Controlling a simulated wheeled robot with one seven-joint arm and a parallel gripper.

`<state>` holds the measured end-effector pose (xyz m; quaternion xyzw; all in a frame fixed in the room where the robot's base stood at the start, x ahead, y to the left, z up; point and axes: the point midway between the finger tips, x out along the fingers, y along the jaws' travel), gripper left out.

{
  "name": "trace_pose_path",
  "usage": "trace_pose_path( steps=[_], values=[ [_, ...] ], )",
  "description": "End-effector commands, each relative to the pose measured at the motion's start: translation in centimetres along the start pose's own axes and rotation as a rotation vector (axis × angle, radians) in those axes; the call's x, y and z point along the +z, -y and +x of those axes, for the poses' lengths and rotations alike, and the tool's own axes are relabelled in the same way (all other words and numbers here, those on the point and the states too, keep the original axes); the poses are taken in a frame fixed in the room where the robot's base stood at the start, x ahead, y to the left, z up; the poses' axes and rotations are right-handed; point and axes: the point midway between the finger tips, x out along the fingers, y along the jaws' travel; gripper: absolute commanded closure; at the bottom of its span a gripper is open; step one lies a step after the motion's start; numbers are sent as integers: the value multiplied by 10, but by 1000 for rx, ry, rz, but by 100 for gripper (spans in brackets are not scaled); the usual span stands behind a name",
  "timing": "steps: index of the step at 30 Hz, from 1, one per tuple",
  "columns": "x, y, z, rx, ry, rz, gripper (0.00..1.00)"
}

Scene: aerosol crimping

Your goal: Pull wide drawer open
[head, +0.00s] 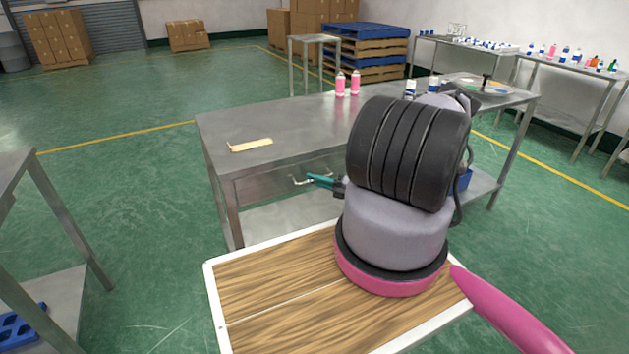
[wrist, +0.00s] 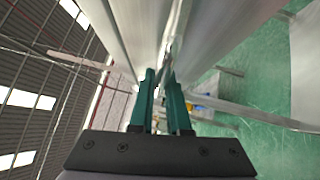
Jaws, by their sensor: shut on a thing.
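The wide drawer (head: 262,187) is a grey metal front under the top of the steel table (head: 290,128). It looks about flush with the table frame. Its thin metal handle (head: 296,182) sits on the front. My gripper (head: 310,178), with teal fingers, reaches the handle from the right and is shut on it. In the wrist view, the two fingers of my gripper (wrist: 161,78) are close together around a thin metal part by the drawer front. My arm hides the right part of the drawer.
A small wooden piece (head: 250,145) lies on the tabletop. Another steel table (head: 20,185) stands at the left. Green floor (head: 130,200) between the tables is clear.

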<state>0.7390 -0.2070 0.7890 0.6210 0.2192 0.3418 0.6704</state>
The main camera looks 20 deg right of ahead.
Motion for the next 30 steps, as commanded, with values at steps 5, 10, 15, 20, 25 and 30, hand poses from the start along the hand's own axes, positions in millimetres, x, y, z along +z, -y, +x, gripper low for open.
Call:
trace_pose_path(
  steps=[5,10,15,20,25,30],
  values=[
    [-4,0,-5,-3,0,0,100],
    [-19,-4,-20,-3,0,1,100],
    [-45,-12,-46,-3,1,3,100],
    [-76,-20,-77,-4,3,3,100],
    [-108,-28,-110,-4,3,3,100],
    [-136,-36,-138,-3,3,2,100]
  ],
)
